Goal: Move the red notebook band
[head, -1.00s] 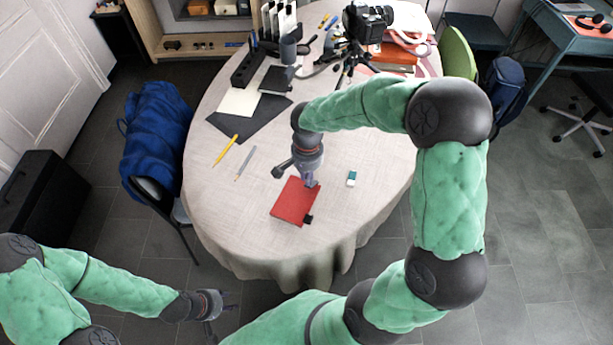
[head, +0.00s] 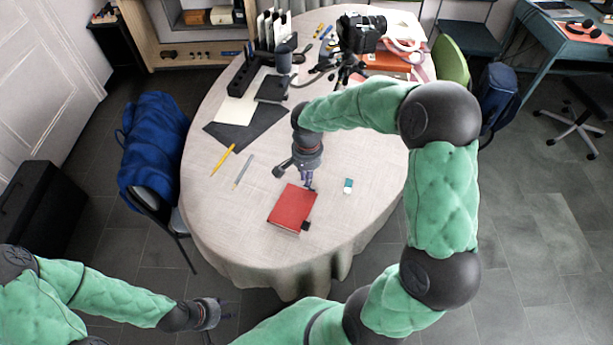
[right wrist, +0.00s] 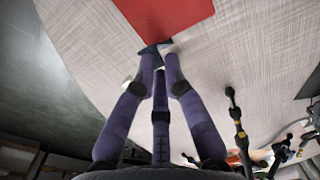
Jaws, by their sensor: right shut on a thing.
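The red notebook (head: 291,207) lies flat on the near part of the table; its red cover also shows at the top of the right wrist view (right wrist: 170,15). A small black piece (head: 306,226), probably part of its band, sticks out at the lower right corner. My right gripper (head: 308,186) points down at the notebook's upper right corner. In the right wrist view its purple fingers close around a small dark piece (right wrist: 155,47) at the red cover's edge, seemingly the band. My left gripper (head: 225,310) hangs off the table at lower left; its finger gap is unclear.
A white and teal eraser (head: 348,186) lies right of the notebook. A yellow pencil (head: 222,160) and a grey pen (head: 243,172) lie to its left. Dark sheets (head: 245,130), a cup (head: 284,60) and a camera on a tripod (head: 362,32) stand farther back.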

